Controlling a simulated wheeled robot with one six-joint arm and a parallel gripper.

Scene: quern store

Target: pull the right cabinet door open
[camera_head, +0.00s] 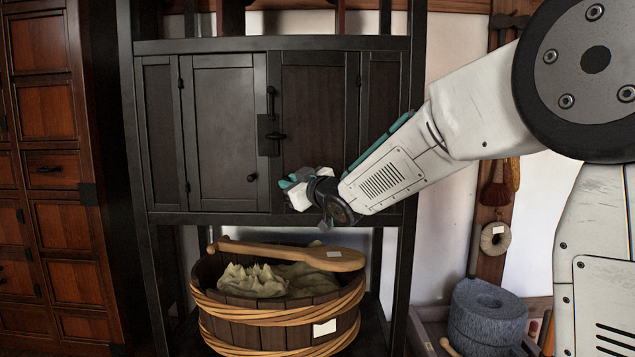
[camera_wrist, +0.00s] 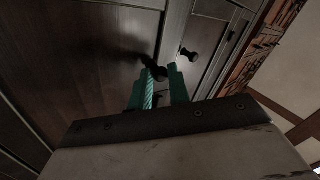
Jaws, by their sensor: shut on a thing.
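The right cabinet door (camera_head: 318,105) is a dark brown panel in a black frame. It looks closed, flush with the cabinet front. My gripper (camera_head: 291,184) is at its lower left edge, with teal fingers and white finger mounts. In the wrist view the two teal fingers of my gripper (camera_wrist: 160,80) are close together around a dark knob (camera_wrist: 155,72) on the right door (camera_wrist: 90,60). My gripper hides that knob in the head view. The left cabinet door (camera_head: 224,125) is closed, with its own dark knob (camera_head: 251,178); that knob also shows in the wrist view (camera_wrist: 188,53).
A wooden tub (camera_head: 270,325) with cloth and a paddle (camera_head: 300,254) across it stands below the doors. A red-brown chest (camera_head: 45,200) stands at the left. A grey quern stone (camera_head: 487,318) is at the lower right. A black latch (camera_head: 268,135) sits between the doors.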

